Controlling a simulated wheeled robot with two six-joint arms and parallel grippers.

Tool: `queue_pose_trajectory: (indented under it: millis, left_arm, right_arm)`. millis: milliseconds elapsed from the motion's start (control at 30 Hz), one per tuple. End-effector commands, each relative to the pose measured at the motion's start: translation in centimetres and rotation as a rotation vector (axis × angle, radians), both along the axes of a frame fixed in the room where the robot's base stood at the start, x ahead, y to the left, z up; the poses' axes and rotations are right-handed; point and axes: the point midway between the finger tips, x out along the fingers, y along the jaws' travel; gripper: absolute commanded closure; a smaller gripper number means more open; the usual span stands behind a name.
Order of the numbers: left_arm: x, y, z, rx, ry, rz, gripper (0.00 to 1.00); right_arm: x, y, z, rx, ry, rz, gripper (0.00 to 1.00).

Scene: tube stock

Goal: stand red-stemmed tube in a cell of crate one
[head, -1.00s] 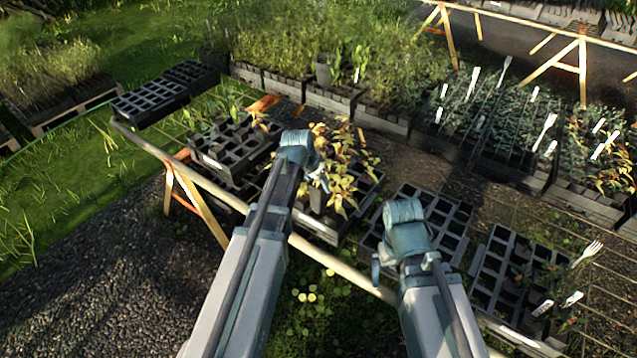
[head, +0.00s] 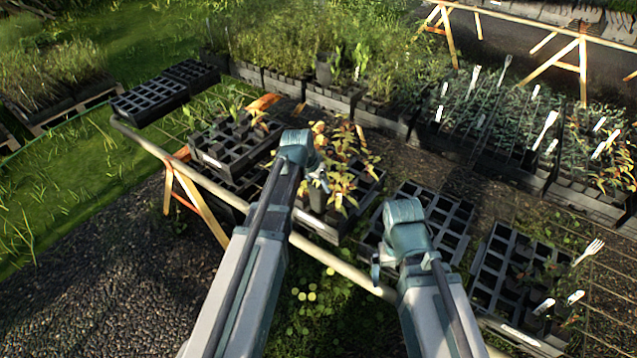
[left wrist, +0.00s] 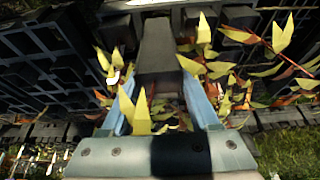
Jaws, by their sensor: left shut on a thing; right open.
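A dark, square tube (head: 318,199) with yellow and orange leaves is in my left gripper (head: 320,181), above a black celled crate (head: 327,233). In the left wrist view the tube (left wrist: 157,52) runs between the two blue-grey fingers of my left gripper (left wrist: 158,98). Leaves crowd around it, and a reddish stem (left wrist: 292,62) shows at the right. The tube's lower end is hard to make out among the crate's cells. My right gripper (head: 378,268) is open and apart, by the front rail, mostly hidden behind its wrist. I cannot tell which crate is crate one.
A crate with green seedlings (head: 222,158) stands left of the held tube. A crate with empty cells (head: 447,222) stands to the right, and another (head: 490,262) beyond it holds some plants. A pale rail (head: 225,196) runs along the front. Dense planted trays fill the back.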

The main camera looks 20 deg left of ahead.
Motion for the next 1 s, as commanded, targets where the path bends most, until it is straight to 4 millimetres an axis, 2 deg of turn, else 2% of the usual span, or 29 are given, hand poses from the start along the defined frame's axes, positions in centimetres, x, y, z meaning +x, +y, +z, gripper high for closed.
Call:
queue_pose_trajectory:
  millis: [1000]
  left_arm:
    - [0.0, 0.0, -3.7, 0.000, 0.000, 0.000, 1.00]
  right_arm:
    - [0.0, 0.0, -3.7, 0.000, 0.000, 0.000, 0.00]
